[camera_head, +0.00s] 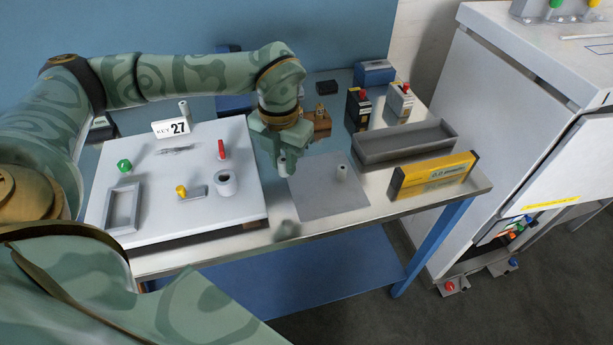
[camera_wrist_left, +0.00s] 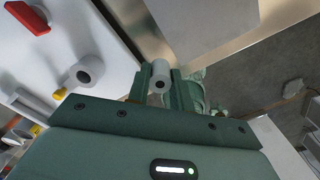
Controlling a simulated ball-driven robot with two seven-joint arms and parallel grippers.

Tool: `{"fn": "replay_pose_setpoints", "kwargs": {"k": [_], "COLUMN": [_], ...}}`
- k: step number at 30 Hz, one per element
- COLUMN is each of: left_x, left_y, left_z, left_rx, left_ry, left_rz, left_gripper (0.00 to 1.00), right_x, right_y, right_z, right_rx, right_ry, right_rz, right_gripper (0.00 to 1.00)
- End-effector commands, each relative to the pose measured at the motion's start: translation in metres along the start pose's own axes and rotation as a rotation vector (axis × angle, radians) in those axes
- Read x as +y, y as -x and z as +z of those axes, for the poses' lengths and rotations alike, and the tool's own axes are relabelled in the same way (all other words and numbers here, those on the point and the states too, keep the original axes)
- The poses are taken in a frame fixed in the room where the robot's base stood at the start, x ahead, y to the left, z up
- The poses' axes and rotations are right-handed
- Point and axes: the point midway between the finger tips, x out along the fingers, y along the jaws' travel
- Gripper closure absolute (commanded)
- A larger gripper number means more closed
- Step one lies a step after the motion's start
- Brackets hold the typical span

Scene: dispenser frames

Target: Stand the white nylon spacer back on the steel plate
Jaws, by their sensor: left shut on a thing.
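My left gripper (camera_head: 282,168) points down beside the left edge of the grey steel plate (camera_head: 318,201). It is shut on a small white nylon spacer (camera_head: 283,161), a short cylinder with a hole in its end. The held spacer also shows between the fingers in the left wrist view (camera_wrist_left: 160,75). The gripper is above the gap between the white board and the plate. The plate shows at the top of the left wrist view (camera_wrist_left: 190,18). My right gripper is not in view.
The white board (camera_head: 150,222) at left carries a wider white ring (camera_head: 226,184), a red piece (camera_head: 221,150), green and yellow knobs and a grey frame. A grey tray (camera_head: 405,145) and a yellow box (camera_head: 432,176) stand right of the plate. Much of the plate is clear.

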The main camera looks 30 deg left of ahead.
Motion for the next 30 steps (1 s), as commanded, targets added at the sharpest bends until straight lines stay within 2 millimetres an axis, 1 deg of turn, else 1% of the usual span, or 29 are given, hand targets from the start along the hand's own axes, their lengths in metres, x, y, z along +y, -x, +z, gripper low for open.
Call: {"fn": "replay_pose_setpoints", "kwargs": {"k": [1, 3, 6, 9, 14, 15, 19, 21, 30], "left_x": [-0.006, -0.009, -0.014, -0.017, -0.018, -0.020, -0.019, -0.019, -0.019], "left_y": [-0.009, -0.028, -0.046, -0.056, -0.064, -0.068, -0.091, -0.097, -0.098], "left_z": [0.015, 0.026, 0.041, 0.050, 0.058, 0.060, 0.059, 0.059, 0.059], "left_rx": [0.001, 0.005, 0.003, 0.001, 0.000, 0.001, 0.004, 0.003, 0.001], "left_ry": [-0.001, -0.001, -0.001, -0.002, -0.002, -0.002, -0.003, -0.003, -0.003], "left_rz": [0.000, 0.000, 0.000, 0.000, 0.000, 0.000, 0.001, 0.001, 0.001], "left_gripper": [1.00, 1.00, 1.00, 1.00, 1.00, 1.00, 1.00, 1.00, 1.00], "right_x": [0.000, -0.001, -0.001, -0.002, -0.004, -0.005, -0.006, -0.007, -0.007], "right_y": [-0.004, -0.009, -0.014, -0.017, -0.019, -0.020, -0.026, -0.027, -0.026], "right_z": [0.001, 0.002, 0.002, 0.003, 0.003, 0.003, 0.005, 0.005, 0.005], "right_rx": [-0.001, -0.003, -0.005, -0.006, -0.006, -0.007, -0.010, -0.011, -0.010], "right_ry": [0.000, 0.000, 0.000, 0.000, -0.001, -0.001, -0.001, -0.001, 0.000], "right_rz": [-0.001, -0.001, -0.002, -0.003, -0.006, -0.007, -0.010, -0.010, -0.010], "right_gripper": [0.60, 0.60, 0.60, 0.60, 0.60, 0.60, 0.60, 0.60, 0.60]}}
